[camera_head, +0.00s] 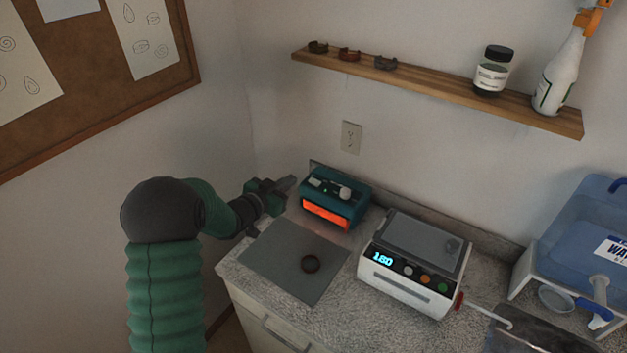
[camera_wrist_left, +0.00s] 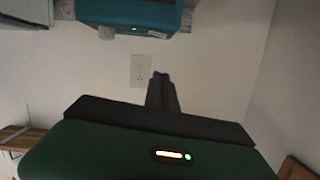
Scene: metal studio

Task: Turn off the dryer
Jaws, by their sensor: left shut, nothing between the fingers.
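The dryer (camera_head: 335,197) is a small teal box on the counter by the wall. Its front opening glows orange, and a pale knob and a small light show on its top. My left gripper (camera_head: 291,182) is shut and empty, just left of the dryer's top edge. I cannot tell whether it touches the dryer. In the left wrist view the dryer (camera_wrist_left: 130,12) shows at the top edge with a green light and a knob, and my shut fingers (camera_wrist_left: 160,78) point toward it, apart from it in the picture. My right gripper is not in view.
A blue water tank (camera_head: 590,235) is far right. A wooden shelf (camera_head: 440,88) with bottles hangs above.

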